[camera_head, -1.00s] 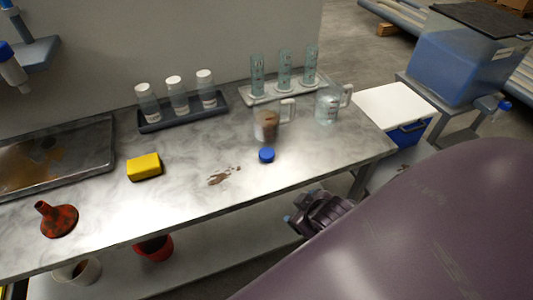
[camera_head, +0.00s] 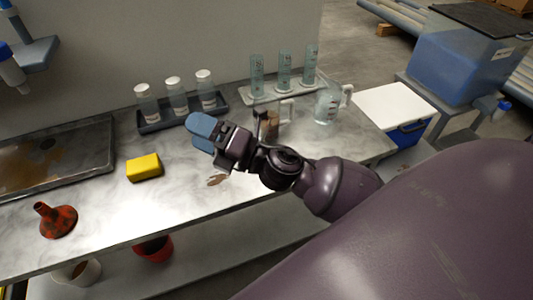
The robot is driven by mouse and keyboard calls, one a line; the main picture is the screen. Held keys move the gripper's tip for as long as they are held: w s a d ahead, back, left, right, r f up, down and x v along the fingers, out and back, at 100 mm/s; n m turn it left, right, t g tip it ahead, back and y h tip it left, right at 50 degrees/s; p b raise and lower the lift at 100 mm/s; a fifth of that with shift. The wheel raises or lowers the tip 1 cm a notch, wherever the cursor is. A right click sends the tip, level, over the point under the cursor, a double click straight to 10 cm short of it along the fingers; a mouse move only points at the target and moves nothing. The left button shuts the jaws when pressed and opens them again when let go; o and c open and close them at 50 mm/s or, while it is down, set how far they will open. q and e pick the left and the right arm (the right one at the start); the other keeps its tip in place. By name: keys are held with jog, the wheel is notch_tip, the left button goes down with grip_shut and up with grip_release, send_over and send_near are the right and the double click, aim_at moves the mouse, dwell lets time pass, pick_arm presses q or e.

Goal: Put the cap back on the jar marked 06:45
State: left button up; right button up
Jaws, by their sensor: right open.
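Three clear jars with white tops and white labels stand in a dark tray (camera_head: 186,121) at the back of the bench: a left jar (camera_head: 147,104), a middle jar (camera_head: 178,95) and a right jar (camera_head: 206,90). The labels are too small to read, so I cannot tell which is marked 06:45. My right gripper (camera_head: 201,131) is open, with blue fingertips in the air in front of the tray as seen here. A blue cap that lay on the bench is hidden behind my right arm. My left gripper is not in view.
A yellow sponge (camera_head: 144,167), a red funnel (camera_head: 58,221) and a stained metal tray (camera_head: 60,155) are on the left. A jug with brown contents (camera_head: 271,126) is partly hidden by my arm. Glass cylinders (camera_head: 284,72) and a clear jug (camera_head: 327,104) stand behind.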

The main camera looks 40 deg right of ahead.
jog(key=s+a+f+n+g+y, duration=0.15)
jog(key=a+n+g+y, duration=0.3)
jog(key=n+g, duration=0.75)
notch_tip(320, 180, down, 6)
jog(key=d+f+n+g+h, duration=0.1)
jog(key=d+n+g+h, duration=0.3)
jog(key=n, duration=0.6)
jog(key=w+d+n+h, duration=0.2)
jog(key=d+h, duration=0.4)
jog(key=d, duration=0.2)
jog(key=w+d+n+g+h, duration=0.1)
jog(key=w+d+n+h, duration=0.1)
jog(key=d+h, duration=0.5)
jog(key=shift+w+d+f+n, duration=0.35)
jog(key=shift+w+d, duration=0.5)
jog(key=shift+d, duration=0.4)
jog(key=shift+f, duration=0.1)
jog(key=shift+f, duration=2.75)
